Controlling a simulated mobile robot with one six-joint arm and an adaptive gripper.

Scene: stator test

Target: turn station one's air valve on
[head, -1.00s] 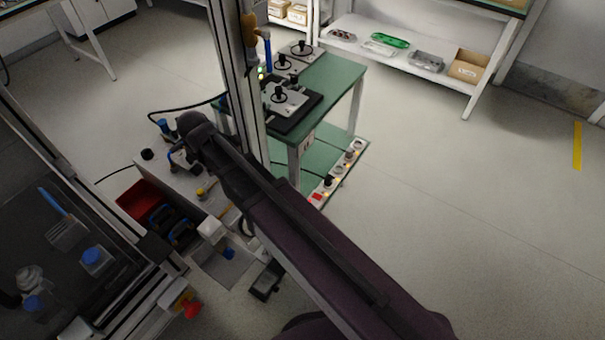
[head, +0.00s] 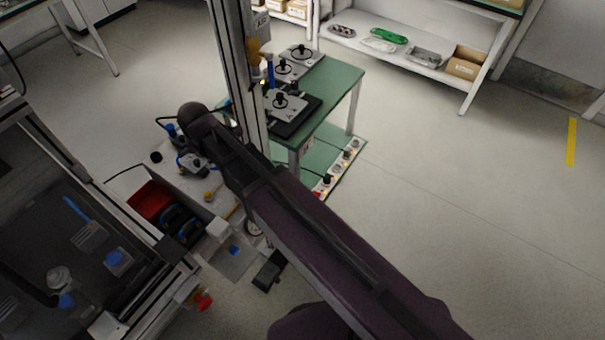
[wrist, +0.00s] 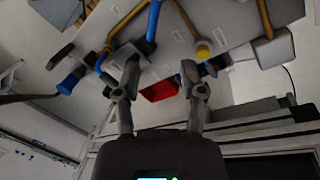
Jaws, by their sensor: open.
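My gripper (wrist: 160,80) is open in the wrist view, its two dark fingers apart with nothing between them. Past the fingertips is a pale panel (wrist: 240,22) with blue and orange pipes. A yellow round fitting (wrist: 203,52) sits close beyond the right fingertip; I see no contact. A blue-ended fitting (wrist: 68,84) is left of the left finger. I cannot tell which fitting is station one's air valve, or its position. In the head view my arm covers much of the pale bench top, where a small yellow knob (head: 209,196) shows.
A red bin (head: 151,199) stands on the left, and it also shows in the wrist view (wrist: 158,90). A green table (head: 340,83) with black-knobbed fixtures stands beyond my arm. A metal column (head: 236,70) rises close to the arm.

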